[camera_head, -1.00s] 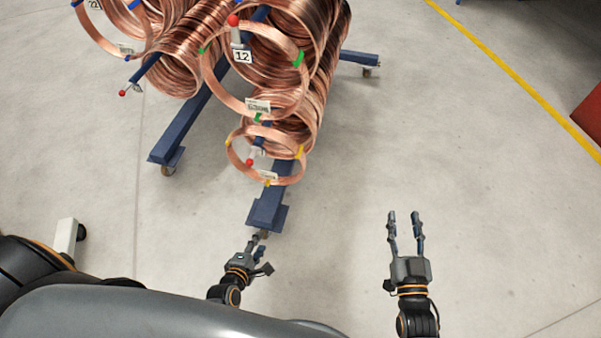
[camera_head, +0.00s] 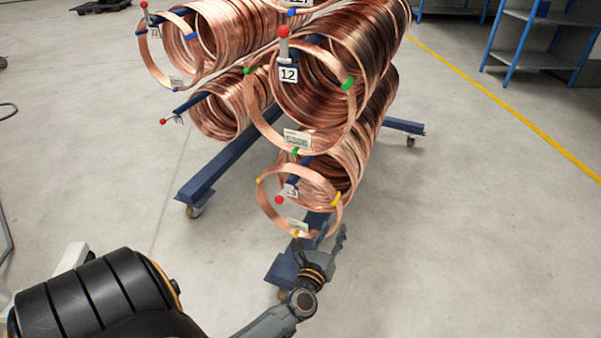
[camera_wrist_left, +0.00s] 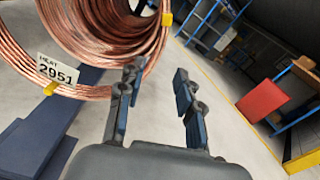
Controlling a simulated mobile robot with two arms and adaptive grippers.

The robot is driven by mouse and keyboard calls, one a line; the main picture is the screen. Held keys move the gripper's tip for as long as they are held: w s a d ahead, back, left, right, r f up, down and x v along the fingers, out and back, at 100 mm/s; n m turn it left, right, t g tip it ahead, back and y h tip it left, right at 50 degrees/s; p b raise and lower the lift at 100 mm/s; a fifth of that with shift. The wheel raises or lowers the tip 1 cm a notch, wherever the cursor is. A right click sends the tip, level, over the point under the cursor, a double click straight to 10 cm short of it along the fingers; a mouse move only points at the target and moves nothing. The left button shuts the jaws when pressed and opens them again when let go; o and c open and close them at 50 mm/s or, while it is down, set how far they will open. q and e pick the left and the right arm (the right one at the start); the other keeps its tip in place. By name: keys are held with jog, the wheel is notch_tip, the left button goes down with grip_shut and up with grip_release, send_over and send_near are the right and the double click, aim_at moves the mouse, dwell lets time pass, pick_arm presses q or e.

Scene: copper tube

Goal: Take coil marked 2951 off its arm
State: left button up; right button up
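Coil 2951 (camera_head: 268,212) is the lowest front copper ring with yellow bands, at the front of the rack's lower stack. Its label 2951 (camera_wrist_left: 55,70) reads clearly in the left wrist view, where the coil (camera_wrist_left: 90,92) fills the upper left. A red-tipped peg (camera_head: 280,199) shows inside the ring. My left gripper (camera_head: 322,243) is just below and in front of the coil's lower right edge. In the left wrist view its fingers (camera_wrist_left: 157,80) are apart with nothing between them, to the right of the coil. My right gripper is out of view.
A green-banded coil (camera_head: 257,120) hangs above on the arm marked 12. A blue-banded coil (camera_head: 145,62) hangs at upper left. The rack's blue wheeled foot (camera_head: 283,268) lies under my left gripper. Floor to the right is clear; blue shelves (camera_head: 510,45) stand far back.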

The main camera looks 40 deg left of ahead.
aim_at(337, 218)
pick_arm(q)
jog(key=x, duration=0.4)
jog(key=b+x, duration=0.1)
jog(key=x, duration=0.3)
jog(key=shift+a+f, duration=0.15)
jog(key=shift+a, duration=0.15)
grip_shut()
